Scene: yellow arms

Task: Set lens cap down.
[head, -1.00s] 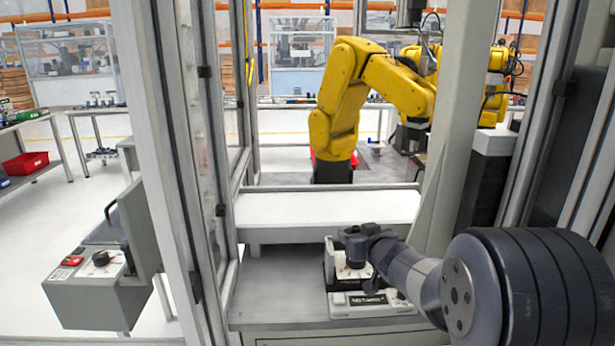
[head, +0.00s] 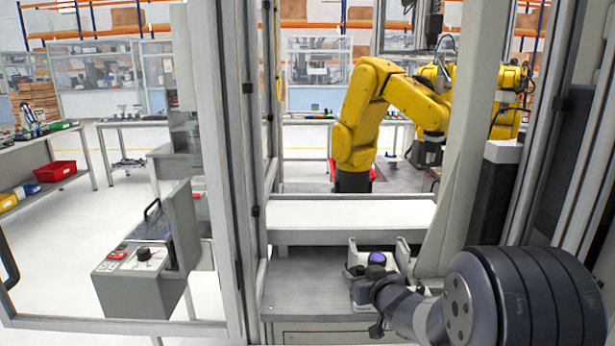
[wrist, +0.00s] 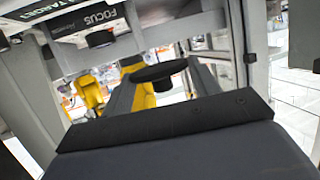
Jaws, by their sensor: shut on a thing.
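My gripper (head: 378,294) is at the end of my arm, low in the head view, in front of a small white device. The device (head: 403,252) carries an uncovered round purple lens (head: 377,258). My gripper is shut on the lens cap, a black disc (wrist: 158,72) that shows ahead of the dark gripper body in the wrist view. The cap appears clear of the lens. My gripper and arm hide the front of the device and the cap's place in the head view. Whether the cap touches any surface cannot be told.
A grey worktop (head: 305,285) has free room left of the device. A white ledge (head: 350,215) runs behind it. Frame posts (head: 215,150) stand on the left and right. A yellow robot arm (head: 360,110) stands beyond. A FOCUS label (wrist: 97,20) shows in the wrist view.

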